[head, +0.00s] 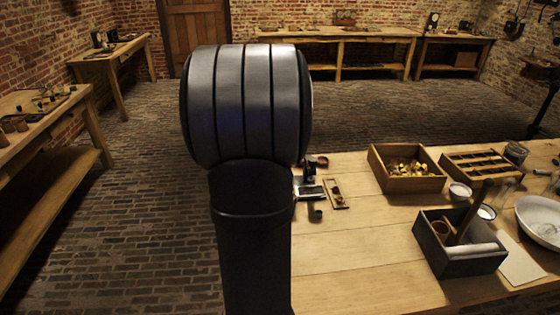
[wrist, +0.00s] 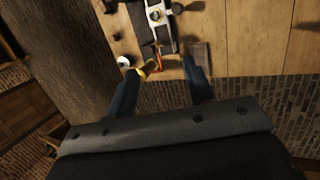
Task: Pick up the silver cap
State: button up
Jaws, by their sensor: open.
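My gripper (wrist: 162,66) is open in the wrist view, its two dark fingers spread and nothing clearly held between them. A small pale round piece (wrist: 123,61) sits just outside the left fingertip; it may be the silver cap, but it is too small to be sure. A yellowish piece (wrist: 142,74) shows beside the left fingertip. In the head view my arm stands in the middle and hides the gripper. No silver cap can be made out there for certain.
A metal device (wrist: 160,16) stands on the table beyond the fingers; one also shows beside my arm in the head view (head: 311,189). A small wooden tray (head: 345,204) lies near it. A wooden box (head: 410,185) and a dark box (head: 478,265) stand to the right.

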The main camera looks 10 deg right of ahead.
jog(key=w+d+f+m+g+y, duration=0.15)
jog(key=w+f+m, duration=0.25)
jog(key=m, duration=0.7)
jog(key=w+d+f+m+g, duration=0.1)
jog(key=w+d+f+m, duration=0.3)
jog(key=m, duration=0.7)
jog(key=w+d+f+m+g+y, duration=0.1)
jog(key=w+f+m+g, duration=0.3)
jog(key=m, duration=0.7)
jog(key=f, duration=0.3)
jog(key=w+f+t, duration=0.1)
jog(key=f, duration=0.3)
jog(key=f+t, duration=0.1)
jog(key=f, duration=0.2)
jog(key=shift+w+f+t, duration=0.15)
jog(key=shift+f+t, duration=0.1)
jog(key=shift+f, duration=0.05)
jog(key=shift+s+d+f, duration=0.1)
jog(key=shift+f, duration=1.3)
jog(key=shift+s+f, duration=0.1)
jog(key=shift+f, duration=1.25)
jog(key=c, duration=1)
